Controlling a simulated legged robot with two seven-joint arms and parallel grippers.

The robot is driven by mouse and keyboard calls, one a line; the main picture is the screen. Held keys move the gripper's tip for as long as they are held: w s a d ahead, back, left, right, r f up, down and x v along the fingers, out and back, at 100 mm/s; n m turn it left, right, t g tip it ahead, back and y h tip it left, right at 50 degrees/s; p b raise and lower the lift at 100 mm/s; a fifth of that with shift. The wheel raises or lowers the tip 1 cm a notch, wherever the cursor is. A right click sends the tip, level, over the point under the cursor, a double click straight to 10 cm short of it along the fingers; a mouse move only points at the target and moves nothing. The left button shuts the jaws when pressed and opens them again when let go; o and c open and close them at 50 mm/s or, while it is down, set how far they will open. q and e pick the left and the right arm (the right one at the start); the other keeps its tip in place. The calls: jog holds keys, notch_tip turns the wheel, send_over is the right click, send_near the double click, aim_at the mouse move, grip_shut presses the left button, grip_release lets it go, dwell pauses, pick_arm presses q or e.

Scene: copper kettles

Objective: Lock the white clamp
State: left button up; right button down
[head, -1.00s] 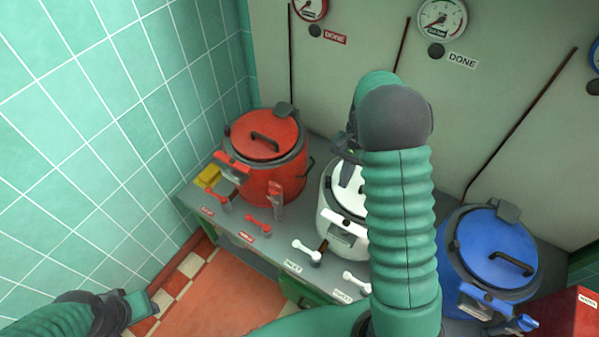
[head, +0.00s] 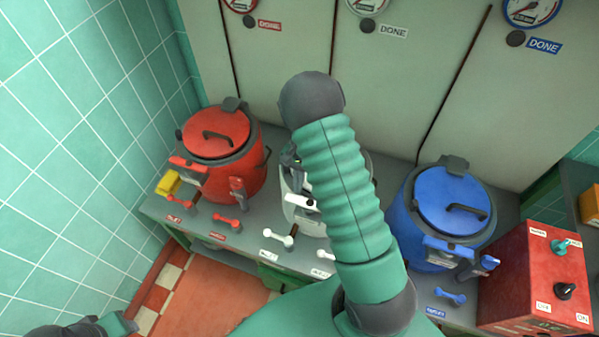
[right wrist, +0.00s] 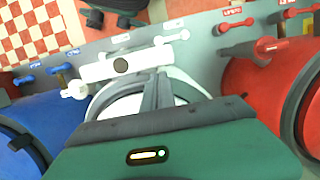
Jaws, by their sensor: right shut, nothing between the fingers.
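The white kettle (head: 294,212) stands between the red and blue kettles, mostly hidden behind my right arm in the head view. The white clamp (head: 303,200) is on its front, partly covered. My left gripper (head: 128,322) is low at the left, away from the kettles.
The red kettle (head: 215,165) and blue kettle (head: 430,205) stand close on either side. Small white valve handles (head: 278,237) line the grey counter's front. A red control box (head: 535,275) is at right. A panel with gauges (head: 368,5) rises behind.

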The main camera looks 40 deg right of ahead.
aim_at(289, 200)
jog(key=shift+a+f, duration=0.2)
jog(key=shift+a, duration=0.15)
pick_arm(q)
jog(key=shift+a+f, duration=0.1)
jog(key=shift+a, duration=0.3)
jog(key=shift+d, duration=0.35)
pick_arm(e)
jog(key=shift+d+n, duration=0.15)
jog(key=shift+n, duration=0.15)
